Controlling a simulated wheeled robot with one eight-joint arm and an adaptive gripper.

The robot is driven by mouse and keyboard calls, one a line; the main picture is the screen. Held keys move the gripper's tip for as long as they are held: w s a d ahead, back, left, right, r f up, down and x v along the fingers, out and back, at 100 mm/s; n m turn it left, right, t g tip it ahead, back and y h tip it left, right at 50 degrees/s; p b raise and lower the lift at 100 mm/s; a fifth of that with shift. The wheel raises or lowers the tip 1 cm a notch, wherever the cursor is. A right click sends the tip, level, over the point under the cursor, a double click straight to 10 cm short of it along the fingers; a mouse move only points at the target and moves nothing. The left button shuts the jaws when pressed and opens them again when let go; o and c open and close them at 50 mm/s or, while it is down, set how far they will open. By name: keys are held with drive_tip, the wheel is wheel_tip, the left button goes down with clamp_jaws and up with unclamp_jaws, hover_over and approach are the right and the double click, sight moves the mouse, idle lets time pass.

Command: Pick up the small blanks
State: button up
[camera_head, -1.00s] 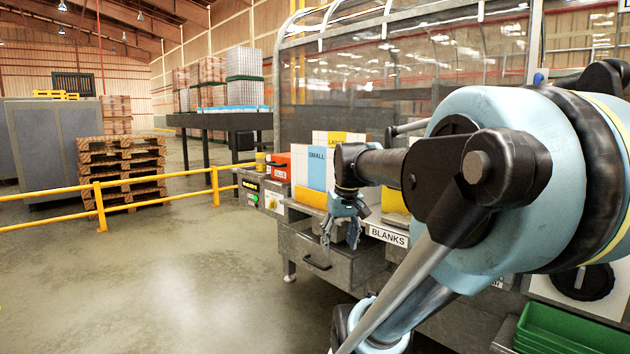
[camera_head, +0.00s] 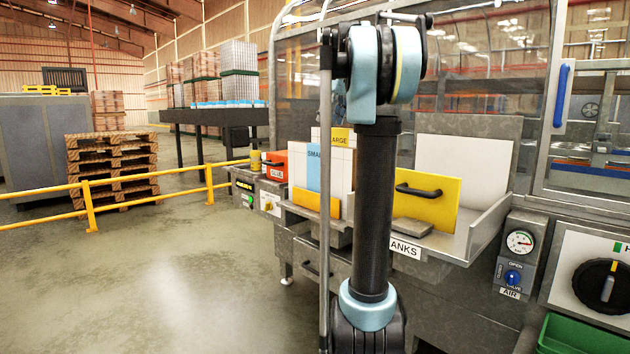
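The small blanks are a stack of white upright sheets with a blue SMALL label (camera_head: 313,168), in the BLANKS tray (camera_head: 480,236) left of my arm. White sheets with a yellow LARGE label (camera_head: 340,137) stand just behind them. A low orange-yellow stop (camera_head: 303,202) stands in front of the stack. My arm stands upright across the middle of the view and hides part of the tray and the right side of the stack. My gripper is not seen, so I cannot tell whether it holds anything.
A yellow plate with a black handle (camera_head: 425,197) stands in the tray right of my arm. A red-orange box (camera_head: 274,166) sits left of the blanks. A yellow railing (camera_head: 140,178) runs at left. A green bin (camera_head: 583,335) is lower right. The left floor is open.

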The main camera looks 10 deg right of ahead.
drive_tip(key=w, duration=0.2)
hover_over(317, 156)
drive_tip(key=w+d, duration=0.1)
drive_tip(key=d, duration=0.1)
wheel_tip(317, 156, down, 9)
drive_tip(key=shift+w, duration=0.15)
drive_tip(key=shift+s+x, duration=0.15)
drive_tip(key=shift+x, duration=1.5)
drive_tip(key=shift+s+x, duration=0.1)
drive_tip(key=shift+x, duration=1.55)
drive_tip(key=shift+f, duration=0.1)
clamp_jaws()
